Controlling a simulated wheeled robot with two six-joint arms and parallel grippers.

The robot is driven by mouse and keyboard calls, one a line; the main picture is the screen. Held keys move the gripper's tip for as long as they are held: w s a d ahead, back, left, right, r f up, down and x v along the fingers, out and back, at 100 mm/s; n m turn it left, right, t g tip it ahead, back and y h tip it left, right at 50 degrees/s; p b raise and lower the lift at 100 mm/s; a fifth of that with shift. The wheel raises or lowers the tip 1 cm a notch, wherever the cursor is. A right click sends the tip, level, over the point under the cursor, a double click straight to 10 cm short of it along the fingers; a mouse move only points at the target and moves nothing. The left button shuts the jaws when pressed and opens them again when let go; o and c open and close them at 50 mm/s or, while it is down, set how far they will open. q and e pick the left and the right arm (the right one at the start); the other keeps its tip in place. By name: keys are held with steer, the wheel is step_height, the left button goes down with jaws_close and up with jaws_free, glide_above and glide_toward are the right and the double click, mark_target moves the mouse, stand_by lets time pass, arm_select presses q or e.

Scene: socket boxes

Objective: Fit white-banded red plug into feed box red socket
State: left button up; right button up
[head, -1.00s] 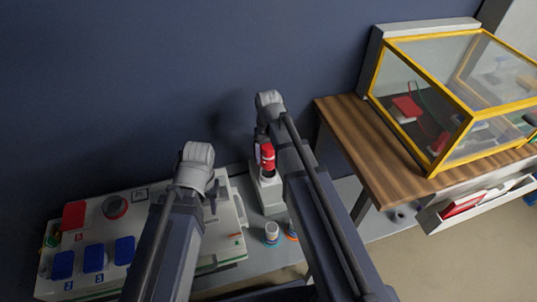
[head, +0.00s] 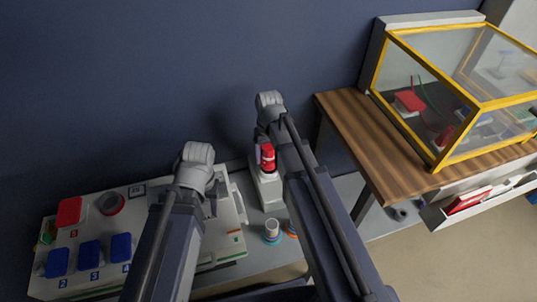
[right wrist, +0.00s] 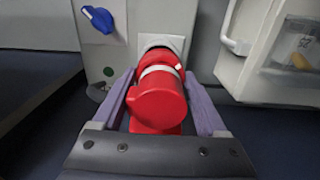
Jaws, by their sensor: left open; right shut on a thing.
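The white-banded red plug (right wrist: 158,100) is between the two fingers of my right gripper (right wrist: 160,76), which is shut on it. The plug's far end meets or overlaps a pale square socket plate (right wrist: 178,43) on the front of a light grey box (right wrist: 118,63) with a blue knob (right wrist: 97,18). I cannot tell whether it is seated, as the plug hides the socket's mouth. In the head view the plug (head: 267,157) shows red above a white box (head: 268,190). My left gripper (head: 212,198) is open over the left panel, its fingers mostly hidden by the arm.
A white panel (head: 150,195) with red and blue covers lies at the left. A small white-topped cylinder (head: 272,228) stands by my right arm. A wooden table (head: 375,160) bears a yellow-framed clear case (head: 440,150). A white cabinet (right wrist: 255,60) stands right of the plug.

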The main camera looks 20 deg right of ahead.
arm_select(q)
steer(key=shift+f, duration=0.2)
arm_select(e)
steer(key=shift+f, duration=0.15)
arm_select(q)
steer(key=shift+f+b, duration=0.75)
steer(key=shift+b, duration=0.2)
arm_select(e)
steer(key=shift+f, duration=0.75)
